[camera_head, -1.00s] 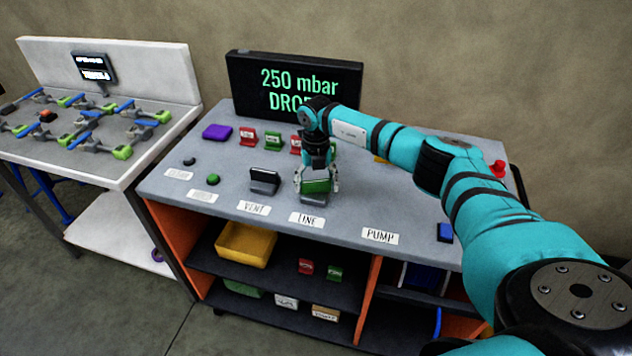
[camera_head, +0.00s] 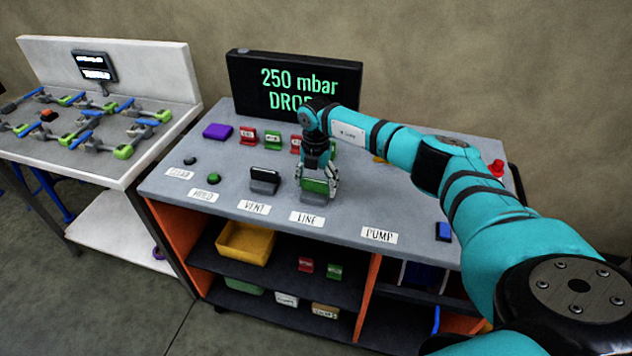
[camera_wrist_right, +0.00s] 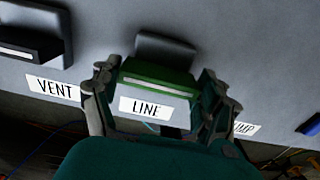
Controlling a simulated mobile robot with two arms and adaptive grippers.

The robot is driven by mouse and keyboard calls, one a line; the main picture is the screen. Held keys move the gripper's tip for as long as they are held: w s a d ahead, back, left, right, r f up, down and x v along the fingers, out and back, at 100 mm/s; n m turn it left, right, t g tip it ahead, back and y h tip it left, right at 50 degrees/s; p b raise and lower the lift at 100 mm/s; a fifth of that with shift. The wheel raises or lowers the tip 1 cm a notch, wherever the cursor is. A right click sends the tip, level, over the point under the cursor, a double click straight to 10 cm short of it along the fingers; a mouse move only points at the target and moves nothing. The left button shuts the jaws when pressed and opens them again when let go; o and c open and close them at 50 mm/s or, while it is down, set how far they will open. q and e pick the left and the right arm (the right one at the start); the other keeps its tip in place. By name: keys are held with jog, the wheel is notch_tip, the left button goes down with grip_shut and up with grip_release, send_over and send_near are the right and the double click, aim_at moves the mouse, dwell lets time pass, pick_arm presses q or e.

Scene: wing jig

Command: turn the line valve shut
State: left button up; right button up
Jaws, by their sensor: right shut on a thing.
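The line valve (camera_head: 315,186) has a green handle on a grey base and stands behind the LINE label (camera_head: 307,219) on the grey bench top. My right gripper (camera_head: 318,190) points down over it, shut on the green handle. In the right wrist view the green handle (camera_wrist_right: 158,78) lies between the two fingers of the gripper (camera_wrist_right: 160,100), with the grey base behind it. The handle's pale stripe runs roughly parallel to the bench's front edge. My left gripper is not in view.
The vent valve (camera_head: 264,181), with a dark handle, stands just left of the line valve. The PUMP label (camera_head: 379,235) is to the right. A black screen (camera_head: 290,85) behind reads "250 mbar" and a partly hidden "DRO". Small red and green tagged blocks stand behind the gripper.

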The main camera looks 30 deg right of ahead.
aim_at(316, 180)
jog(key=shift+w+r, duration=0.1)
jog(key=o, duration=1.1)
jog(key=shift+o, duration=0.2)
notch_tip(316, 180, up, 12)
